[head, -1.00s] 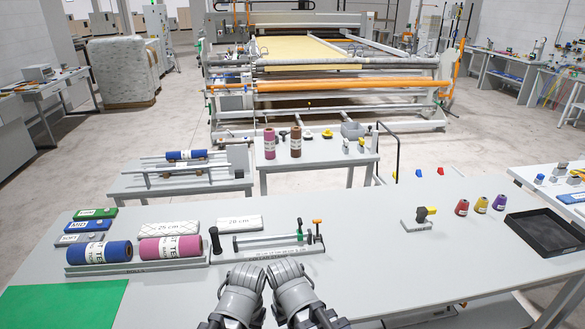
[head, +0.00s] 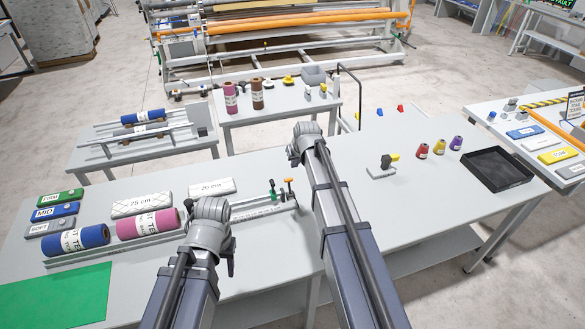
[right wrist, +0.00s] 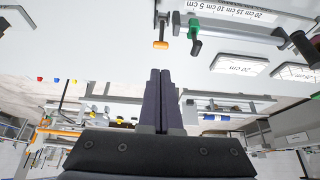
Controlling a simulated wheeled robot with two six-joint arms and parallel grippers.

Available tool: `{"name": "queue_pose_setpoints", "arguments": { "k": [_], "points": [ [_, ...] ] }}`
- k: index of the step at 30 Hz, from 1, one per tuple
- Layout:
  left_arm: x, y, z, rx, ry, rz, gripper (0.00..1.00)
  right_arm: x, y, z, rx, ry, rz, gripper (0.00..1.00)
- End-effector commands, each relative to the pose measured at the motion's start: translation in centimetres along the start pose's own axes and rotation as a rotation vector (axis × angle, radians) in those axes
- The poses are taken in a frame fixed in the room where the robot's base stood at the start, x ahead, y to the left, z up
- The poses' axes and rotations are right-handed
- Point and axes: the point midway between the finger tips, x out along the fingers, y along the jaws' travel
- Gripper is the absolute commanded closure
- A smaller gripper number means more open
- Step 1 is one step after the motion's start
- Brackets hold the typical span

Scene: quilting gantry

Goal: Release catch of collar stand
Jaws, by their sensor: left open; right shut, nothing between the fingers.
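A long low stand with a rail (head: 262,213), seemingly the collar stand, lies on the front table; its label is too small to read. The orange lever also shows in the right wrist view (right wrist: 160,44), just beyond my fingertips. My right gripper (right wrist: 160,72) is shut and empty, apart from the lever. My left gripper (head: 210,222) is open over the stand's left part, hiding it; its fingers are mostly hidden.
Blue (head: 75,239) and pink (head: 147,224) rolls lie left of the stand, with white pads (head: 142,204) behind.

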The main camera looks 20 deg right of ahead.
Motion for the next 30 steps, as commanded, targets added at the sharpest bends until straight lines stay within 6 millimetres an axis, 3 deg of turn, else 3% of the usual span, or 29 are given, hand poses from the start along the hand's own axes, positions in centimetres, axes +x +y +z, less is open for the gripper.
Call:
{"name": "queue_pose_setpoints", "arguments": {
  "k": [8, 24, 30],
  "points": [
    [3.0, 0.3, -0.2, 0.005, 0.000, -0.001, 0.50, 3.3, 0.0, 0.2, -0.001, -0.001, 0.000, 1.00],
    [10.4, 0.9, -0.6, 0.013, 0.000, -0.003, 0.50, 11.6, -0.1, 0.3, -0.001, -0.001, 0.000, 1.00],
    [12.1, 1.1, -0.7, 0.012, 0.000, -0.003, 0.50, 13.5, -0.1, 0.3, -0.001, -0.001, 0.000, 1.00]
  ]
}}
